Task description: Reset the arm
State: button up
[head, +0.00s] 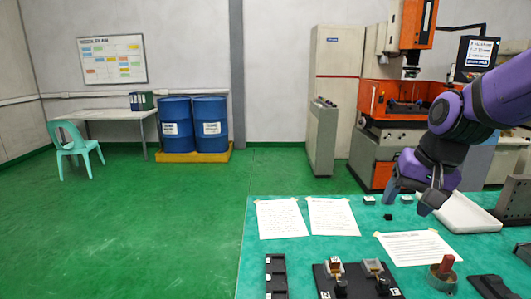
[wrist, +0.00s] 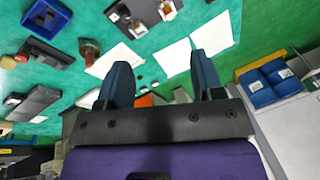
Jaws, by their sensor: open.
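My purple arm comes in from the right in the head view. My gripper (head: 409,202) hangs over the teal work table (head: 262,215), near its back edge and beside a white tray (head: 468,222). The two dark fingers stand apart with nothing between them. In the wrist view the fingers of my gripper (wrist: 160,85) are also spread and empty.
Paper sheets (head: 282,219) lie on the table. At the front are a black slotted holder (head: 276,275), a black board with small parts (head: 322,276) and a round piece with a red top (head: 445,266). An orange machine (head: 400,100) stands behind.

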jog(key=s+d+r+n+t+h, duration=0.1)
jog(key=s+r, duration=0.2)
jog(key=s, duration=0.4)
jog(key=s+d+r+n+t, duration=0.1)
jog(key=s+d+r+n, duration=0.1)
jog(key=s, duration=0.6)
jog(key=shift+r+n+h, duration=0.3)
jog(key=shift+r+h, duration=0.1)
jog(key=shift+r, duration=0.4)
dwell(0.6)
